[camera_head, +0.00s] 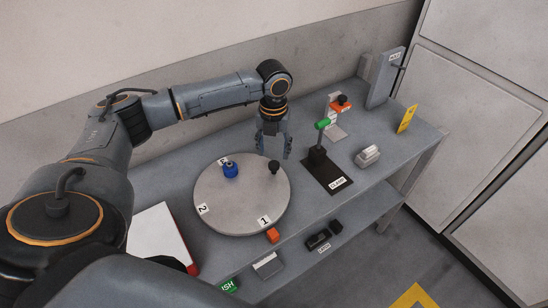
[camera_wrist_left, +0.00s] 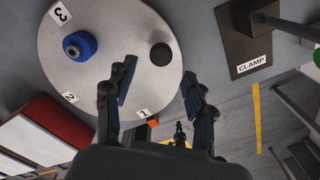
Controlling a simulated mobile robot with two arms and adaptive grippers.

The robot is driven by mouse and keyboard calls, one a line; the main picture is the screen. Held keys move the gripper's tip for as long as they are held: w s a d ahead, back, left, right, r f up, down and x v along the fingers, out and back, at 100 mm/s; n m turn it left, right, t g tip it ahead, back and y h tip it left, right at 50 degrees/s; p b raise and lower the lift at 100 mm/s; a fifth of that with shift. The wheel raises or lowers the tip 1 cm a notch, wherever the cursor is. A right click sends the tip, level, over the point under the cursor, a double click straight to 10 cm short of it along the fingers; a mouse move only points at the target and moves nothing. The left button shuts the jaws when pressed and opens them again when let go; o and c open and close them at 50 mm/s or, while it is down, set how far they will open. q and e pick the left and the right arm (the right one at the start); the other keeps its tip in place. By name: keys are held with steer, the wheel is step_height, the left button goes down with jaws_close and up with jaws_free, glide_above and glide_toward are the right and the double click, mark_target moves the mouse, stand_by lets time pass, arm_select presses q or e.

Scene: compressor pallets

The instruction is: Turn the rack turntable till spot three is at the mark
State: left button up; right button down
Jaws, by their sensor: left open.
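The rack turntable (camera_head: 232,205) is a round grey disc on the bench, with number labels near its rim. Label 1 (camera_head: 264,220) is at the front, beside an orange block (camera_head: 272,235) just off the rim that looks like the mark. Label 2 (camera_head: 203,209) is at the left. Label 3 (camera_head: 223,161), at the back, is partly hidden by a blue part (camera_head: 230,170); it shows clearly in the left wrist view (camera_wrist_left: 61,13). A black knob (camera_head: 274,167) stands near the right rim. My left gripper (camera_head: 273,153) is open above and just behind the knob, fingers pointing down, apparently not touching it.
Right of the turntable stands a black clamp stand (camera_head: 318,165) with a green tip. Beyond it are a grey-white part (camera_head: 367,156) and a yellow sign (camera_head: 407,119). A white-topped red binder or box (camera_head: 157,236) lies at left.

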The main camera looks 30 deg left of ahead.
mark_target(274, 164)
arm_select(q)
step_height(274, 164, down, 4)
steer(key=shift+w+f+p, duration=0.1)
steer(key=shift+p, duration=0.2)
steer(key=shift+f, duration=0.5)
steer(key=shift+c, duration=1.2)
jaws_close()
arm_select(e)
steer(key=shift+w+r, duration=0.55)
steer(key=shift+w, duration=0.35)
